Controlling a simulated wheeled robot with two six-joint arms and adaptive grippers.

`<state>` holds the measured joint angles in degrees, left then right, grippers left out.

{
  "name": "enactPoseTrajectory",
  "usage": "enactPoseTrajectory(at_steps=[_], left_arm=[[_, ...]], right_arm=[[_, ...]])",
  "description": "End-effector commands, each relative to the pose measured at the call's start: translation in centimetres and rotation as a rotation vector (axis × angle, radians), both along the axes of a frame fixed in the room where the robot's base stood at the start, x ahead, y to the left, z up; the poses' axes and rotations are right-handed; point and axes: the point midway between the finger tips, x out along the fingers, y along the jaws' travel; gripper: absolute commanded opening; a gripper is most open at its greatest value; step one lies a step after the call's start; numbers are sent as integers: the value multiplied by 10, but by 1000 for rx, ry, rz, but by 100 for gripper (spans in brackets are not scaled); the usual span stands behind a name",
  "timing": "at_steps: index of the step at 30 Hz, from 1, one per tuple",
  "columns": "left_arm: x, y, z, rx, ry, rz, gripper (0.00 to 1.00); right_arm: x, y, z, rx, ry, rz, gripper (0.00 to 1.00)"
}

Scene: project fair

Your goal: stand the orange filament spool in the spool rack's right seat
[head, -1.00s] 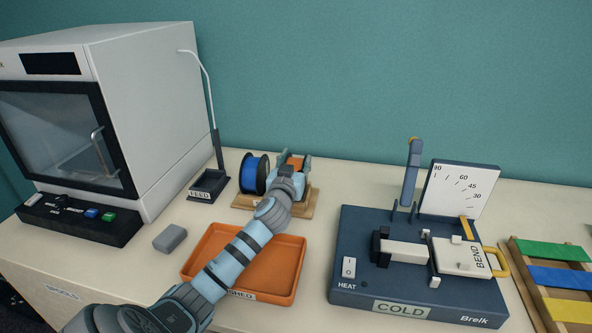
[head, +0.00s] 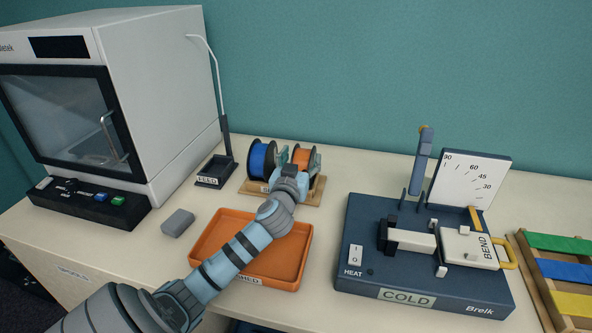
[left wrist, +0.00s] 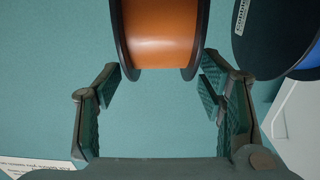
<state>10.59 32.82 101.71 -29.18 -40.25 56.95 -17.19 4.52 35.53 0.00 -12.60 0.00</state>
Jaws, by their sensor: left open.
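The orange filament spool (head: 301,158) stands upright at the right side of the wooden spool rack (head: 314,196), beside the blue spool (head: 262,158). My left gripper (head: 298,159) is in front of the orange spool, its fingers open toward the spool's two flanges. In the left wrist view, the orange spool (left wrist: 162,35) lies between and beyond the open fingertips (left wrist: 160,82), with a visible gap on both sides. The gripper hides the spool's lower part and the right seat, so I cannot see how deep it sits. My right gripper is not in view.
An orange tray (head: 220,226) lies in front of the rack, under my left arm. A feed stand (head: 214,172) and a printer (head: 165,100) are to the left, with a grey block (head: 178,222). A blue bending machine (head: 362,235) stands to the right. Teal wall behind.

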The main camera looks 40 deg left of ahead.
Motion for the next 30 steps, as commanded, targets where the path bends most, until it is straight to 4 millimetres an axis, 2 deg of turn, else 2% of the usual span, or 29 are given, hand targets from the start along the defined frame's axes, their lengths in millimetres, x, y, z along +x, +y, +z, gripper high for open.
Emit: enactPoseTrajectory(at_steps=[6,10,14,30], left_arm=[[-46,-26,0,-1,2,-2,63],[-64,-35,0,0,1,-2,63],[-70,-38,0,-1,0,0,63],[-70,-38,4,-1,0,0,63]], right_arm=[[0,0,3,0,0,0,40],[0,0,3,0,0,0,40],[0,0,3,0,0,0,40],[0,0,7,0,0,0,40]])
